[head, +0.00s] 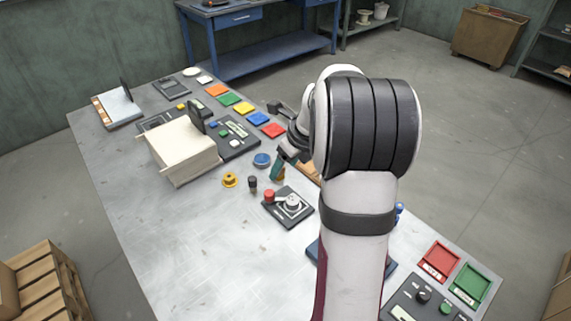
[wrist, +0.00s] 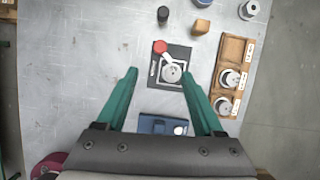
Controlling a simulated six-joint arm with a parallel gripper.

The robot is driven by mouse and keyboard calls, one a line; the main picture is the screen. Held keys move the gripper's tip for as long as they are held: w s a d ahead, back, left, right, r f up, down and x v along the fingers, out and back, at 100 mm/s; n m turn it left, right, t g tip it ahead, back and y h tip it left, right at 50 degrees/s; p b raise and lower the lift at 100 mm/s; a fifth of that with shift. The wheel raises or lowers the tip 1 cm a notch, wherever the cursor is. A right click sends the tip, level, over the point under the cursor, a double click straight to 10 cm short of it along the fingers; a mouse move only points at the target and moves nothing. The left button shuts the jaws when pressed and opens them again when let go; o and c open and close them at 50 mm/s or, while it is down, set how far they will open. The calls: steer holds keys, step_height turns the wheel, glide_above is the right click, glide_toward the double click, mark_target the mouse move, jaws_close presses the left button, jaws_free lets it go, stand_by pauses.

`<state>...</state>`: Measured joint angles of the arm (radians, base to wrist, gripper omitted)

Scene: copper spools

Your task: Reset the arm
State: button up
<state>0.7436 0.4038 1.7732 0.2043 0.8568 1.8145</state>
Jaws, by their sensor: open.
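My gripper (wrist: 158,73) is open, its two green fingers spread apart with nothing between the tips in the wrist view. Below them is a dark plate (wrist: 157,79) with a round silver dial and a red knob (wrist: 160,47); it looks apart from the fingers. In the head view my white and black arm stands over the right part of the table, and my gripper (head: 280,163) shows only partly beside it, pointing down. The same dial plate (head: 279,217) lies in front of it there.
A wooden tray (wrist: 222,66) with spools lies right of the fingers. A blue block (wrist: 160,124) lies below the plate. On the grey table (head: 180,240), colored tiles and a cream box (head: 178,143) stand farther back. Red (head: 440,258) and green (head: 470,283) trays are at the front right.

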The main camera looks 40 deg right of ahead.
steer(key=shift+s+r, duration=0.1)
steer(key=shift+r, duration=0.1)
steer(key=s+a+r+n+g+y, duration=0.15)
steer(key=s+a+n, duration=0.25)
steer(key=a+n, duration=0.45)
steer(key=s+a+r+n+g, duration=0.1)
steer(key=s+a+r+n, duration=0.4)
steer(key=a, duration=0.6)
steer(key=s+a+f+n+g, duration=0.1)
steer(key=s+a+n, duration=0.4)
steer(key=s+n, duration=0.2)
steer(key=s+a+f+n+g, duration=0.1)
steer(key=s+a+n, duration=0.3)
steer(key=s+n, duration=0.4)
steer(key=shift+s+a+f+n, duration=0.25)
steer(key=shift+a+f+n, duration=0.15)
steer(key=shift+f+n, duration=0.2)
